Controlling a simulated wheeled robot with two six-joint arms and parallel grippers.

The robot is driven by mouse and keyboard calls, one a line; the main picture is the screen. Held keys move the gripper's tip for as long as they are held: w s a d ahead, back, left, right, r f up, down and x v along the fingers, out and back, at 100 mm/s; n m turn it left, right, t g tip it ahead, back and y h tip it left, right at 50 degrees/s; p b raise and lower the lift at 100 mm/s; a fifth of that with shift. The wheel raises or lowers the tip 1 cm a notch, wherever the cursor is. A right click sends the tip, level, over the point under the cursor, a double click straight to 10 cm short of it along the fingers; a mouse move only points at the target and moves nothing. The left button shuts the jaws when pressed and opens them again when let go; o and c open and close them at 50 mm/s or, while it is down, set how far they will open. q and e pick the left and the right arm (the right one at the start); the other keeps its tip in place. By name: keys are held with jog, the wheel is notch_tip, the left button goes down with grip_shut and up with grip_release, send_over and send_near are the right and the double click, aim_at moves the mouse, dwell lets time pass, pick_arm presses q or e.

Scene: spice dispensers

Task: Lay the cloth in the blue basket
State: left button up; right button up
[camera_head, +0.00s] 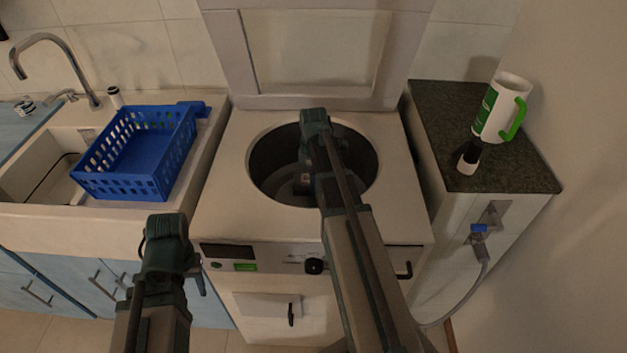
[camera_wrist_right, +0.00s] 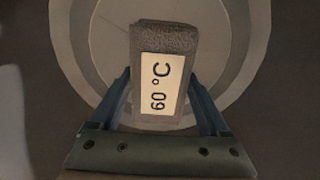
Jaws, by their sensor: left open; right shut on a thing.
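The cloth (camera_wrist_right: 165,38) is a folded dark grey piece with a white label reading "60 °C". In the right wrist view it stands between the fingers of my right gripper (camera_wrist_right: 160,90), which is shut on it. In the head view my right arm reaches into the round opening of the washing machine (camera_head: 222,190), and the arm and shadow mostly hide the cloth. The blue basket (camera_head: 172,186) stands empty on the sink at the left. My left gripper (camera_head: 199,275) is open and empty, low in front of the machine's left side.
The machine's lid (camera_head: 315,50) stands raised behind the opening. A faucet (camera_head: 60,50) rises behind the sink. A white and green mug-like container (camera_head: 497,105) and a small black-and-white item (camera_head: 468,158) stand on the dark counter (camera_head: 440,110) at the right.

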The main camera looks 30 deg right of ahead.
pick_arm(q)
jog(key=shift+r+p, duration=1.25)
jog(key=shift+r, duration=0.6)
pick_arm(e)
jog(key=shift+r, duration=1.9)
